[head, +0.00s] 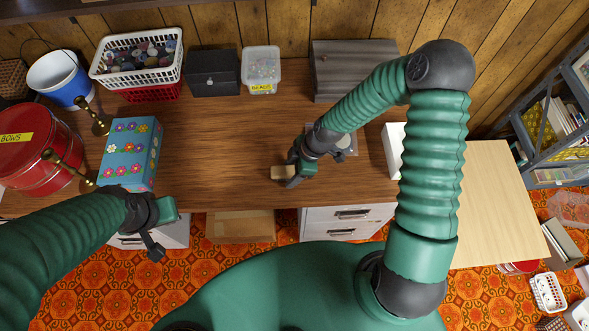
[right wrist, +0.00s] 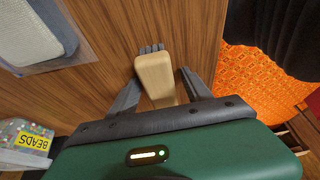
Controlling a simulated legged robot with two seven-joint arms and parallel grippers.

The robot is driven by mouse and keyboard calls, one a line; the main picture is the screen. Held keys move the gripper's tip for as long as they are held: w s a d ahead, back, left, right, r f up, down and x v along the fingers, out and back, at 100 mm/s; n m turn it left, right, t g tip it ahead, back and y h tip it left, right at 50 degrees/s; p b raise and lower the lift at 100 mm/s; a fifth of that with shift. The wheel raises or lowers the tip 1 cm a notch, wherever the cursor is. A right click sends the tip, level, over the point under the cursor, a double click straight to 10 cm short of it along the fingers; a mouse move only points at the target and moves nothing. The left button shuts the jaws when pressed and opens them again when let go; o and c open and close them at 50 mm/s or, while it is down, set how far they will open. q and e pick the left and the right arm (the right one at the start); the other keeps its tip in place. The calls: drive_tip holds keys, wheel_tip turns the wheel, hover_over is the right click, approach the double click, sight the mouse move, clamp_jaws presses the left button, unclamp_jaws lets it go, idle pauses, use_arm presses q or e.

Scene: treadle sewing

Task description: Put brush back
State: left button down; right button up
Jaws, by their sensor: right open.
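The brush (head: 281,173) is at the front part of the wooden table, a tan wooden block next to my right gripper (head: 292,168). In the right wrist view the brush (right wrist: 155,76) has a pale wooden body and grey bristles at its far end. The fingers of my right gripper (right wrist: 160,80) are apart, one on each side of the brush; I cannot tell whether they touch it. My left gripper (head: 156,232) hangs by the table's front edge at the left, away from the brush, with nothing visible in it; its opening is unclear.
A flowered blue box (head: 130,152), two brass candlesticks and red tins (head: 35,150) stand at the left. A white basket (head: 137,60), black box (head: 212,73), beads box (head: 261,68) and grey wooden box (head: 352,70) line the back. A small tray (head: 346,141) lies behind the right gripper. The table's middle is clear.

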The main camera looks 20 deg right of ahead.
drive_tip(key=shift+a, duration=0.25)
drive_tip(key=shift+r, duration=0.25)
drive_tip(key=v, duration=0.2)
drive_tip(key=d+v, duration=0.1)
drive_tip(key=v, duration=0.2)
drive_tip(key=d+p+v, duration=0.1)
drive_tip(key=v, duration=0.2)
drive_tip(key=shift+f, duration=0.15)
use_arm(q)
drive_tip(key=shift+w+d+r, duration=0.1)
drive_tip(key=shift+r, duration=0.7)
use_arm(e)
drive_tip(key=s+d+r+m+t+h, duration=0.1)
drive_tip(key=s+r+m+h, duration=0.3)
drive_tip(key=s+r+m, duration=0.4)
drive_tip(key=d+r+m, duration=0.1)
drive_tip(key=m, duration=0.5)
drive_tip(key=shift+r+m, duration=0.4)
drive_tip(key=shift+s, duration=0.2)
